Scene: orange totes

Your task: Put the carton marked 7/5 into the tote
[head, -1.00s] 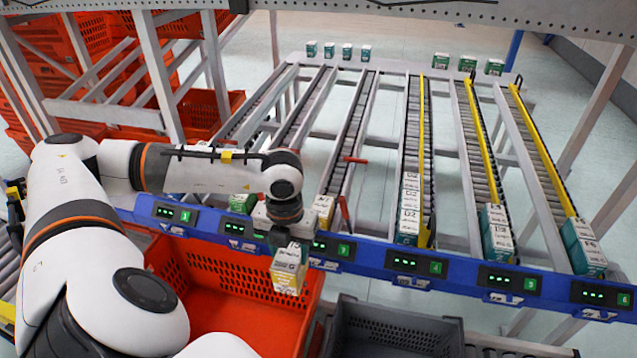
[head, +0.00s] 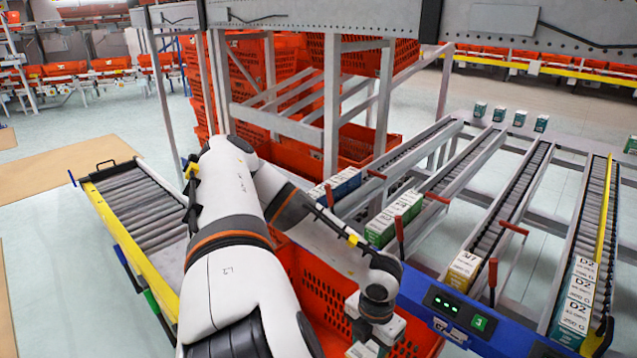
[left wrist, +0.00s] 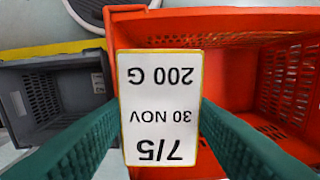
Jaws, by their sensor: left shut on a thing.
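The carton marked 7/5 (left wrist: 160,110) is white-faced with yellowish edges. Its label also reads 30 NOV and 200 G, upside down in the left wrist view. My left gripper (head: 374,338) is shut on it, with a green finger on each side. In the head view the carton (head: 362,350) shows only partly, at the bottom edge below the gripper. The orange tote (head: 312,282) lies below and around the gripper in the head view; it also shows behind the carton in the left wrist view (left wrist: 225,35). My right gripper is not in view.
A grey tote (left wrist: 60,100) stands beside the orange one in the left wrist view. A blue rail (head: 500,335) with lit displays fronts the sloped lanes, which hold cartons, including a yellow one (head: 463,270) and D2 cartons (head: 578,290). A roller conveyor (head: 140,215) is at the left.

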